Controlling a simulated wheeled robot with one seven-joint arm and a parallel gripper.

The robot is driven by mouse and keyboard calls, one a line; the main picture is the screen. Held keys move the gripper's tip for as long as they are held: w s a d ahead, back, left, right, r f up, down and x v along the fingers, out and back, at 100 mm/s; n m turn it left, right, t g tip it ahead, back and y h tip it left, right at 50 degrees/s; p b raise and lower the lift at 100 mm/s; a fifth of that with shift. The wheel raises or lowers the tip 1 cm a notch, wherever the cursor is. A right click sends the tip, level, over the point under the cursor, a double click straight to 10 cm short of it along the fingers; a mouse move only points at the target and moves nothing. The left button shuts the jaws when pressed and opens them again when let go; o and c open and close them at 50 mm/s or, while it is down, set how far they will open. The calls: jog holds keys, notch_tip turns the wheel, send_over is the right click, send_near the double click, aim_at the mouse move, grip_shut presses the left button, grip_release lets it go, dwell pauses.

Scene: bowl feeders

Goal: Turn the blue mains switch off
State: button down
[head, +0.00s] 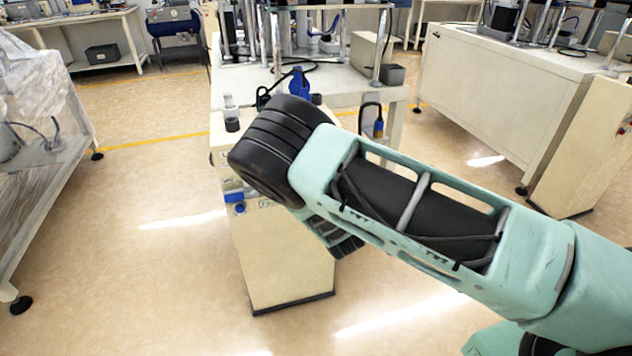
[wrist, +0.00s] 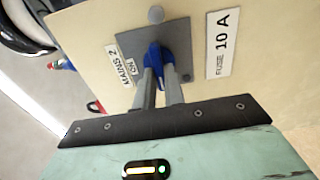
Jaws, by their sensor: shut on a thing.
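The blue mains switch (wrist: 153,54) sits on a grey plate (wrist: 131,46) on a cream panel in the wrist view. A label reading "MAINS 2" and "ON" is beside it on the left. My gripper (wrist: 160,74) is shut on the switch, with one grey finger on each side of its blue handle. The handle points roughly along the fingers. In the head view my arm covers part of the cream cabinet (head: 281,262), and my fingers are hidden. A small blue part (head: 238,208) shows at the cabinet's left; I cannot tell whether it is the same switch.
A "FUSE 10 A" label (wrist: 221,44) is right of the switch. A cream workbench (head: 335,82) with equipment stands behind the cabinet. A rack with clear wrapping (head: 38,90) is at the left and another cabinet (head: 500,100) at the right. The floor left of the cabinet is clear.

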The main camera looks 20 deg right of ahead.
jog(key=c, duration=1.5)
grip_release()
jog(key=s, duration=1.7)
jog(key=shift+s, duration=0.25)
